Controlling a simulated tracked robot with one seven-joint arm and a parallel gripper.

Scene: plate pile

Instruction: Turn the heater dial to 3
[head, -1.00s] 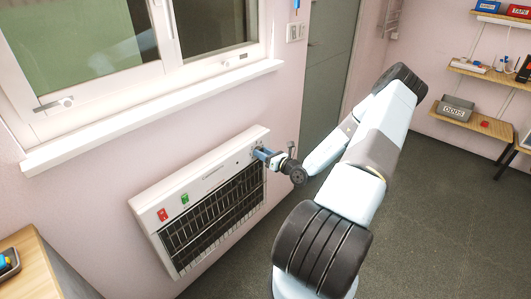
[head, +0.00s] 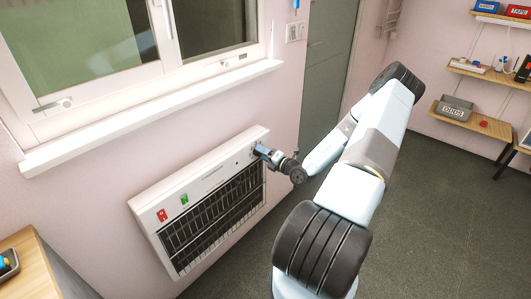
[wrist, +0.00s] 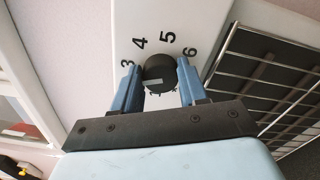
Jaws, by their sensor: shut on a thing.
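The heater (head: 208,205) is a white panel with a dark grille, mounted on the pink wall below the window. Its round black dial (wrist: 160,68) shows in the wrist view, with the printed numbers 3, 4, 5 and 6 in an arc around its far side. A pale mark lies on the dial, but I cannot tell which number it points to. My gripper (wrist: 158,66) is shut on the dial, with one blue finger on each side. In the head view my gripper (head: 260,152) reaches the heater's upper right end and hides the dial.
A red switch (head: 162,215) and a green switch (head: 184,199) sit on the heater's left top face. The window sill (head: 150,115) juts out above. A wooden table (head: 40,265) stands at lower left, and shelves (head: 468,112) at right. The floor between is clear.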

